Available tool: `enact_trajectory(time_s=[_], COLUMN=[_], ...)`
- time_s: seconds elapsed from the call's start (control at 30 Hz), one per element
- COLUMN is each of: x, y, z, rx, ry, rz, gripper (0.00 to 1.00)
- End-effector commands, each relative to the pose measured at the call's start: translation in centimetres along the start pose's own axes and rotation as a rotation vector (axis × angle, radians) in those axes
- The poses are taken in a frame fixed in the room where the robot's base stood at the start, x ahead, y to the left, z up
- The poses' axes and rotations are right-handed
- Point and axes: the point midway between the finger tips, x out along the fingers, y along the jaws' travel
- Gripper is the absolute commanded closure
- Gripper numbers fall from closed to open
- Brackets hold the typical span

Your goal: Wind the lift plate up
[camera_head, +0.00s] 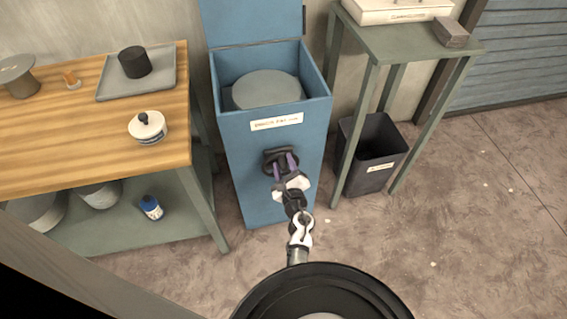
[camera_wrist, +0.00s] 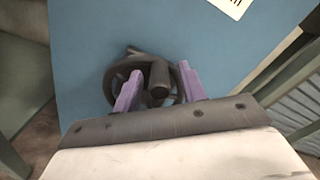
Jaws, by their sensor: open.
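A blue box-shaped cabinet (camera_head: 270,130) stands upright with its lid raised. The round grey lift plate (camera_head: 268,89) lies inside its open top, below the rim. A dark handwheel (camera_head: 279,156) with a knob is on the cabinet's front face; in the wrist view the handwheel (camera_wrist: 125,72) shows its rim, and its knob (camera_wrist: 159,80) points toward the camera. My gripper (camera_head: 284,165) is at the front of the wheel. In the wrist view its purple fingers (camera_wrist: 160,88) are apart on either side of the knob. Whether they touch it I cannot tell.
A wooden workbench (camera_head: 60,158) stands at the left with a grey tray (camera_head: 110,88) and a lidded pot (camera_head: 147,127). A green side table (camera_head: 405,40) and a dark bin (camera_head: 378,150) stand close at the right. The floor at the front right is clear.

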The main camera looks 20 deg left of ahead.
Motion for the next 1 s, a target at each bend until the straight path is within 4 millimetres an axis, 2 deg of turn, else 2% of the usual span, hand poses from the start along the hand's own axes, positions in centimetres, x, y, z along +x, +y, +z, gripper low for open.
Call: enact_trajectory(time_s=[0.13,0.17,0.47,0.77,1.0], x=[0.00,0.00,0.01,0.03,0.07], y=[0.00,0.00,-0.01,-0.16,-0.72], z=[0.00,0.00,0.00,-0.09,-0.55], rx=[0.000,0.000,0.000,0.029,0.152], ry=[0.000,0.000,0.000,0.000,0.000], rz=[0.000,0.000,0.000,0.000,-0.001], gripper=[0.59,0.61,1.00,1.00,1.00])
